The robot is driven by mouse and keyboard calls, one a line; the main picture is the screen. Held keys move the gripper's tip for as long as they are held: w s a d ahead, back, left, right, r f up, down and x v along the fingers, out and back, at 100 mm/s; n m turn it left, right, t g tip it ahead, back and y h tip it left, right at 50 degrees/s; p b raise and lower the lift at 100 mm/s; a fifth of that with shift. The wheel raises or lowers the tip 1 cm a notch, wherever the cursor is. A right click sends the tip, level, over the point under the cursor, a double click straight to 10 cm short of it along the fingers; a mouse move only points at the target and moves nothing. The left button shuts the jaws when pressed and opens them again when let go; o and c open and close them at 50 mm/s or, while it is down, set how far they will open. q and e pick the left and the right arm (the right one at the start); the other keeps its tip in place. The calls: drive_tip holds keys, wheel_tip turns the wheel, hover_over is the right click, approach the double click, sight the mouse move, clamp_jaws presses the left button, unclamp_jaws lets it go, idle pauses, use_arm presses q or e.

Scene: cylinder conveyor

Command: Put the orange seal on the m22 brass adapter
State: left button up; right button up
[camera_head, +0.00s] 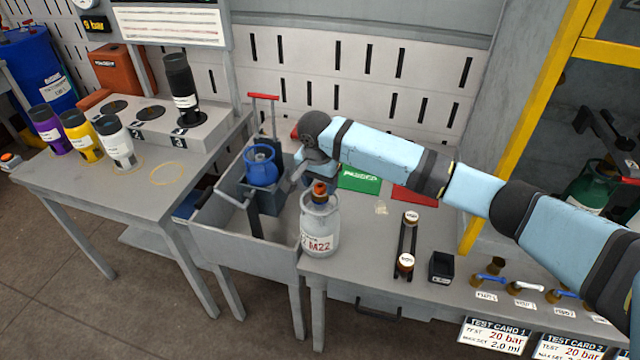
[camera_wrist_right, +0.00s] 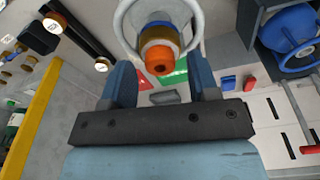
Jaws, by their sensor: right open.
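The grey cylinder labelled M22 (camera_head: 318,232) stands upright on the bench, beside the sink-like bin. A small orange piece (camera_head: 319,189) sits at its top. In the right wrist view this orange piece (camera_wrist_right: 159,62) has a dark hole in its end and touches a brass-coloured ring (camera_wrist_right: 158,38) with a blue band behind it. Whether the orange piece is the seal is unclear. My right gripper (camera_head: 298,174) is open and empty, just left of and behind the cylinder top. In the right wrist view, its fingers (camera_wrist_right: 161,82) appear on either side of the orange piece, apart from it.
A blue cylinder (camera_head: 261,166) stands in the grey bin (camera_head: 228,233) at left. Green (camera_head: 360,179) and red (camera_head: 413,198) mats lie behind. A black rack (camera_head: 407,244), a small black box (camera_head: 441,267) and brass fittings (camera_head: 487,275) occupy the right bench.

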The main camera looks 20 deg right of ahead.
wheel_tip(320, 180, up, 12)
drive_tip(key=a+f, duration=0.1)
drive_tip(key=s+a+f+n+t+y, duration=0.1)
drive_tip(key=s+a+f+n+y, duration=0.2)
drive_tip(key=f, duration=0.4)
drive_tip(key=s+a+f+n+t+y, duration=0.1)
drive_tip(key=s+a+f, duration=0.1)
drive_tip(key=s+f, duration=0.4)
drive_tip(key=s+a+f+n+t+y, duration=0.2)
drive_tip(key=s+a+f, duration=0.1)
drive_tip(key=f, duration=0.5)
drive_tip(key=s+d+f+n+t, duration=0.3)
drive_tip(key=s+d+f, duration=0.1)
drive_tip(key=s, duration=0.7)
drive_tip(key=s+d+f+n+t+h, duration=0.1)
drive_tip(key=s+d+f+n+t, duration=0.2)
drive_tip(key=s, duration=0.8)
drive_tip(key=shift+s+d+f+h, duration=0.2)
drive_tip(key=shift+d+f+h, duration=0.1)
drive_tip(key=shift+d+f, duration=0.65)
drive_tip(key=shift+d+r, duration=0.1)
drive_tip(key=shift+r, duration=0.1)
